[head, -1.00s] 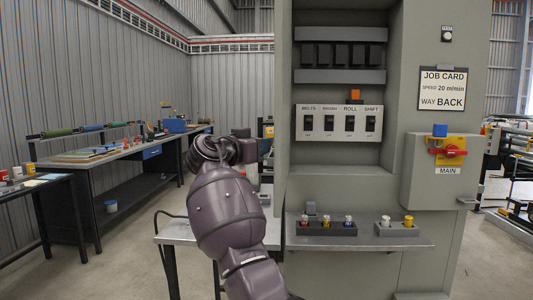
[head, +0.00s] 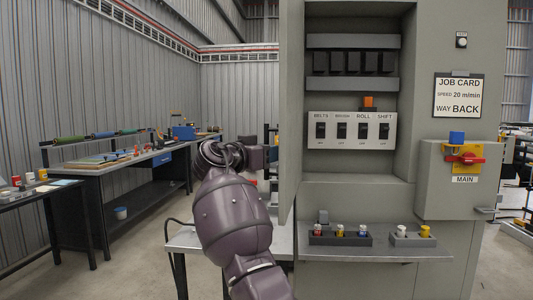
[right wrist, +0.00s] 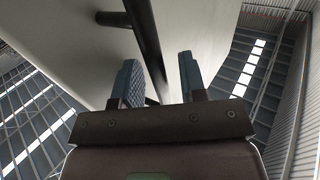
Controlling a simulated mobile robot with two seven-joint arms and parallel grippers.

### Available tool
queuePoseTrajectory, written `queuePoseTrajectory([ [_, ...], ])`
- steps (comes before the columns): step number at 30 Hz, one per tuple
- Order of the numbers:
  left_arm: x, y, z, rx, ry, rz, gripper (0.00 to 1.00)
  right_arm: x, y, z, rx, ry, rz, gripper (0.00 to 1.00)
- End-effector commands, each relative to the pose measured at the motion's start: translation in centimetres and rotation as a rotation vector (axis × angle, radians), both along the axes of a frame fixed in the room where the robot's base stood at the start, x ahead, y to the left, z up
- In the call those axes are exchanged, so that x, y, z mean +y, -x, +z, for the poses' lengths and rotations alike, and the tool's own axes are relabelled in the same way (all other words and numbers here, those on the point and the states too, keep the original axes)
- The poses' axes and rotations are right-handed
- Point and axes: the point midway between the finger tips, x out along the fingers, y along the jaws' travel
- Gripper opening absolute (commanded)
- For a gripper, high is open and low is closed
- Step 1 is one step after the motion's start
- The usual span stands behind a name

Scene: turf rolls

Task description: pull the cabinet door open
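The grey cabinet (head: 440,45) stands at the right of the head view, its inside open to view. Its door (head: 290,100) stands swung out at the cabinet's left side, seen nearly edge-on. My right gripper (head: 269,156) is at the left, outer side of this door, partly hidden by my wrist. In the right wrist view, the two fingers of my right gripper (right wrist: 158,60) are spread apart. A dark bar handle (right wrist: 145,35) on the pale door face runs down between them, with gaps visible beside it. My left gripper is not in view.
A red and yellow main switch (head: 465,160) is at the right. A low table (head: 190,242) stands beneath my arm. Workbenches (head: 100,165) stand at left; floor between is clear.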

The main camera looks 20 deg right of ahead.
Motion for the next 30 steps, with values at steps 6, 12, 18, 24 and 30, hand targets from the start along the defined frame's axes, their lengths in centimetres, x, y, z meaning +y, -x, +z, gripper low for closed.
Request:
queuePoseTrajectory([
  [6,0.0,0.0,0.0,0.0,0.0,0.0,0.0,0.1,0.1,0.0,0.001,0.001,0.001,0.38],
  [12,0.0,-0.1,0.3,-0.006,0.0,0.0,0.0,1.6,1.0,0.2,-0.001,-0.001,0.003,0.38],
  [18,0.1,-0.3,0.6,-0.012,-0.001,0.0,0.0,4.7,3.0,0.2,-0.001,0.0,0.002,0.38],
  [24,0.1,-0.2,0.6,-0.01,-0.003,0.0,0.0,7.4,4.8,0.2,-0.001,0.0,0.002,0.38],
  [30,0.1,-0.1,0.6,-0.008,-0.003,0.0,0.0,8.9,5.7,0.0,0.0,0.0,0.001,0.38],
])
